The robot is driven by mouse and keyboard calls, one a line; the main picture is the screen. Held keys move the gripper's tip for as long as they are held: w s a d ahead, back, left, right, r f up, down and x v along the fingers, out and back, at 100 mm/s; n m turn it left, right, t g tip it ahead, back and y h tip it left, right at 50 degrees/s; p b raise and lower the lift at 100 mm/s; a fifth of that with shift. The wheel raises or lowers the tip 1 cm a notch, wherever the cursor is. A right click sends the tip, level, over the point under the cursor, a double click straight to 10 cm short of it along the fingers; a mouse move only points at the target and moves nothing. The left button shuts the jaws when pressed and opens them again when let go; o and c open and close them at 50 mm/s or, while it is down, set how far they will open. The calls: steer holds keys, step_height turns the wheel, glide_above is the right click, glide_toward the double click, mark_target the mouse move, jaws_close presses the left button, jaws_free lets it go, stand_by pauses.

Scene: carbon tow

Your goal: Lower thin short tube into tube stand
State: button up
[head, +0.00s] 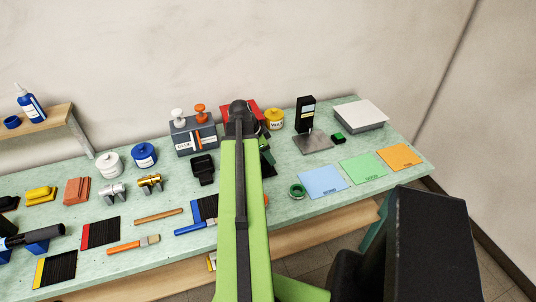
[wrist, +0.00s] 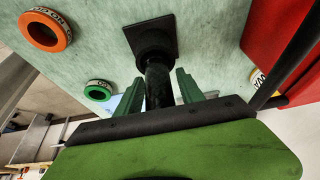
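In the wrist view a short black tube (wrist: 158,88) stands in line with a black stand with a square base (wrist: 140,38) on the bench. The dark parts merge, so I cannot tell how deep the tube sits in the stand. My gripper (wrist: 160,84) has its two green fingers on either side of the tube, with narrow gaps showing beside it; it looks open. In the head view my arm hides most of this spot; only some green and black of my gripper (head: 265,152) shows at its right edge.
A green tape ring (head: 297,190) lies right of my arm; an orange ring (wrist: 45,30) shows in the wrist view. Blue (head: 322,182), green (head: 363,168) and orange (head: 401,157) sheets lie farther right. A red box (wrist: 280,45) stands close by in the wrist view.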

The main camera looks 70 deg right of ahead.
steer(key=shift+o, duration=0.3)
steer(key=p+v, duration=1.6)
steer(key=v, duration=0.1)
steer(key=shift+r, duration=0.25)
